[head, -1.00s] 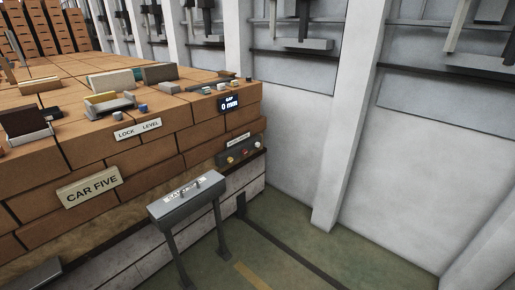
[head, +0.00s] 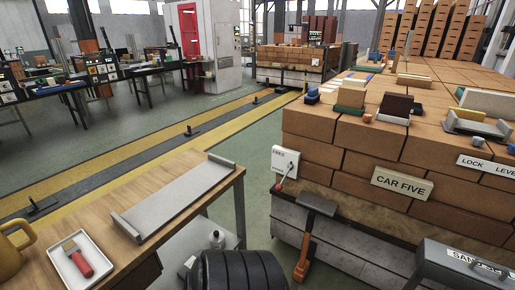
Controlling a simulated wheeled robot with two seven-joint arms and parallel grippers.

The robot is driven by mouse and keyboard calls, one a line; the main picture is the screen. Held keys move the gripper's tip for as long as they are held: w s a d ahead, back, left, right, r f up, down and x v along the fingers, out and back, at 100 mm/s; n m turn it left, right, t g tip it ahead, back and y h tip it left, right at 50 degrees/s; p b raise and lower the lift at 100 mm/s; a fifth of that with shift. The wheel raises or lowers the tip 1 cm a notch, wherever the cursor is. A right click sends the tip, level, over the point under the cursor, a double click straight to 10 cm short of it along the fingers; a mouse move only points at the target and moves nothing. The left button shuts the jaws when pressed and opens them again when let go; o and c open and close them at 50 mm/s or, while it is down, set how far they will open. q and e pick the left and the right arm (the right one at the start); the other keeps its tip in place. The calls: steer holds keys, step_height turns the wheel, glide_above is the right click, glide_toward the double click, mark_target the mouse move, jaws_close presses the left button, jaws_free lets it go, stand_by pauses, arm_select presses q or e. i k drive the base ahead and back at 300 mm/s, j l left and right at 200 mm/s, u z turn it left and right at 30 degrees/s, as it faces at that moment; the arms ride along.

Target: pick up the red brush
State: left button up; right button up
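The red brush (head: 78,260) lies in a small white tray (head: 102,271) on a wooden bench at the lower left of the head view. Its red handle points toward the lower right of the tray, and its pale bristle end toward the upper left. Neither of my grippers is in view.
The wooden bench (head: 190,163) also holds a long grey channel-shaped tray (head: 178,200) and a yellow mug (head: 10,255) left of the brush. A brick-stacked car marked CAR FIVE (head: 402,183) stands at the right. Open green floor (head: 258,205) lies between bench and car.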

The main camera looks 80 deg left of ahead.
mark_target(72, 250)
steer(key=u, duration=1)
steer(key=k+u, duration=0.1)
steer(key=u, duration=0.4)
steer(key=j+u, duration=0.1)
steer(key=u, duration=1.4)
steer(key=j+u, duration=0.1)
steer(key=u, duration=0.9)
